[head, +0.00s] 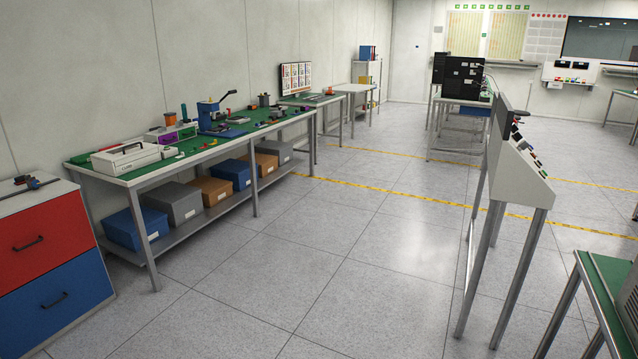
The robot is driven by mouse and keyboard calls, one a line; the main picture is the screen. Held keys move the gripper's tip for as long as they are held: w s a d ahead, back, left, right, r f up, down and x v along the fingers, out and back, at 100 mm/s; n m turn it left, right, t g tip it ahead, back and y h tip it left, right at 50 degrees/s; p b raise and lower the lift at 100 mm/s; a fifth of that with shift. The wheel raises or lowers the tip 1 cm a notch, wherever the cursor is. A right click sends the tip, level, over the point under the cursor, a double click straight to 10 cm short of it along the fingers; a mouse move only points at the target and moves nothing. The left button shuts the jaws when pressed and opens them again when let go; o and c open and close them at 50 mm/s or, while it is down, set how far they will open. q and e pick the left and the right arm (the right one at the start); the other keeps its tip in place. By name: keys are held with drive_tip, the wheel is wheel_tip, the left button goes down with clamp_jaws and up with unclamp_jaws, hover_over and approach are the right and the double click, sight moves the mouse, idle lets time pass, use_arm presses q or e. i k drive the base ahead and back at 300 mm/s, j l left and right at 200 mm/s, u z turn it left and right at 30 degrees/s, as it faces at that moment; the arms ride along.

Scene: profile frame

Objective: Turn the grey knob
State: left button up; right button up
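A sloped control console (524,180) on grey metal legs stands right of centre in the head view, seen nearly from its side. Several small knobs or buttons (529,152), dark, red, green and pale, run along its slanted face. They are too small and too edge-on to tell which one is the grey knob. Neither of my grippers shows in the head view.
A long green-topped workbench (190,152) with tools, and boxes on its lower shelf, runs along the left wall. A red and blue drawer cabinet (45,265) stands at the near left. Another green table (612,285) is at the lower right. The floor (345,260) between is clear.

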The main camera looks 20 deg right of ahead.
sight(524, 145)
drive_tip(key=i+l+z, duration=0.15)
drive_tip(key=i+z, duration=0.8)
drive_tip(key=i+j, duration=0.05)
drive_tip(key=i, duration=0.05)
